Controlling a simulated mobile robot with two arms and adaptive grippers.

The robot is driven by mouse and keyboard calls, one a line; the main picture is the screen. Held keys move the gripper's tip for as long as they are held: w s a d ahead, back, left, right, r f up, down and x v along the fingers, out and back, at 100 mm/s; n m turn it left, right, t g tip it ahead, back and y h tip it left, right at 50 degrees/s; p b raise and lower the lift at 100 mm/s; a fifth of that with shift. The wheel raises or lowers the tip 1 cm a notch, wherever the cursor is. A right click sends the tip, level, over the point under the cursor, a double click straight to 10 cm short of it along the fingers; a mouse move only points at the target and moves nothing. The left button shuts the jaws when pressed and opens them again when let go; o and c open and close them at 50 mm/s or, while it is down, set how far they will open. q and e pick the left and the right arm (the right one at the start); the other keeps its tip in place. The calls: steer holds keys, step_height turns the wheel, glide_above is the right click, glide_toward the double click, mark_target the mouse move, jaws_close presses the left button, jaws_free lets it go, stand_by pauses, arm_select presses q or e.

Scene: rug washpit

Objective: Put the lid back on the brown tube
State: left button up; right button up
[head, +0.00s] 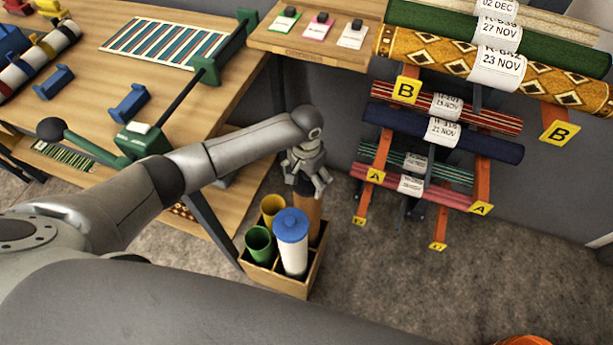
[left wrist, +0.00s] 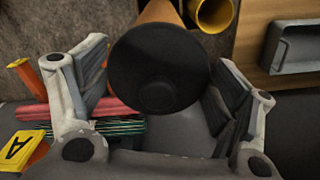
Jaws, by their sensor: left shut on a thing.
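The brown tube (head: 308,215) stands upright in the back right of a wooden crate (head: 283,283), partly hidden by the white tube in front. My left gripper (head: 307,184) is over its top end, pointing down, shut on a black lid (left wrist: 158,65). The lid lies between the two fingers in the left wrist view, with the brown tube (left wrist: 160,12) showing just beyond its edge. The lid is in line with the tube or nearly so; I cannot tell whether it is seated or a little above. My right gripper is not in view.
The crate also holds a white tube with a blue lid (head: 291,228), an open green tube (head: 259,244) and an open yellow tube (head: 271,207). A workbench (head: 95,65) stands left, a rack of rolled rugs (head: 440,130) right. Carpet (head: 400,290) is clear in front.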

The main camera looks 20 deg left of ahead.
arm_select(q)
steer(key=shift+f+p, duration=0.2)
steer(key=shift+p, duration=0.1)
stand_by(0.7)
steer(key=shift+p, duration=0.4)
stand_by(0.6)
steer(key=o, duration=0.7)
steer(key=shift+o, duration=0.2)
steer(key=shift+r, duration=0.1)
steer(key=shift+r+p, duration=3.45)
steer(key=shift+p, duration=0.6)
